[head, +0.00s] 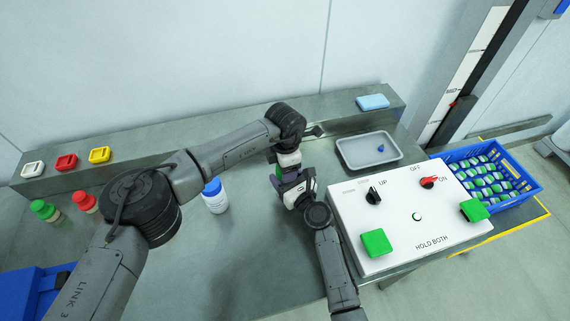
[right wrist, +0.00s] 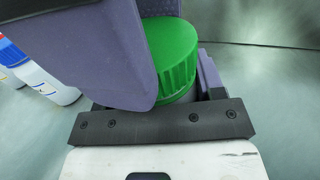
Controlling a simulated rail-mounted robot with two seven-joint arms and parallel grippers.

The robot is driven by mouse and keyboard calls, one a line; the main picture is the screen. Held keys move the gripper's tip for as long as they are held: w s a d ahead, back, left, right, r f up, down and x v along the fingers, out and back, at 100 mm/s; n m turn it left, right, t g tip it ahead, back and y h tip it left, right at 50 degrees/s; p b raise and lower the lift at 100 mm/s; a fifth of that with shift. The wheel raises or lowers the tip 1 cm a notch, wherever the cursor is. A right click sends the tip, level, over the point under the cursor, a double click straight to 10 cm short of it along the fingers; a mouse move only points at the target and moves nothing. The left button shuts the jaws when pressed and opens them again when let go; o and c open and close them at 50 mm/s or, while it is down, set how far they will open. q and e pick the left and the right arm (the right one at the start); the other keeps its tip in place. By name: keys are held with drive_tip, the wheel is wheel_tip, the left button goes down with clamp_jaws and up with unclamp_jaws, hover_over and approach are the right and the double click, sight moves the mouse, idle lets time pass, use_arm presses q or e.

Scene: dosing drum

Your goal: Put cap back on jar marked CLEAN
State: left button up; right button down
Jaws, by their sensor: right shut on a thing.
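A green ribbed cap (right wrist: 172,52) sits between the purple fingers of my right gripper (right wrist: 165,85) in the right wrist view. The fingers hide what is under it, so I cannot tell whether it sits on a jar. In the head view my right gripper (head: 292,187) is shut on this green-capped thing (head: 279,172), above the bench middle. My left gripper (head: 284,157) is just above and beside it; its fingertips are hidden. A white jar with a blue cap (head: 214,197) stands upright to the left. No CLEAN marking is readable.
A green-capped jar (head: 45,211) and a red-capped jar (head: 84,203) stand at left. A white control box (head: 345,212) stands at right, beside a blue crate (head: 525,190) of green-capped jars.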

use_arm(q)
drive_tip(key=m, duration=0.4)
drive_tip(key=shift+w, duration=0.1)
drive_tip(key=m, duration=0.3)
drive_tip(key=shift+m, duration=0.4)
drive_tip(key=m, duration=0.4)
drive_tip(key=shift+w, duration=0.1)
drive_tip(key=m, duration=0.4)
drive_tip(key=shift+d, duration=0.1)
drive_tip(key=m, duration=0.3)
drive_tip(key=shift+m, duration=0.3)
drive_tip(key=m, duration=1)
drive_tip(key=shift+d, duration=0.15)
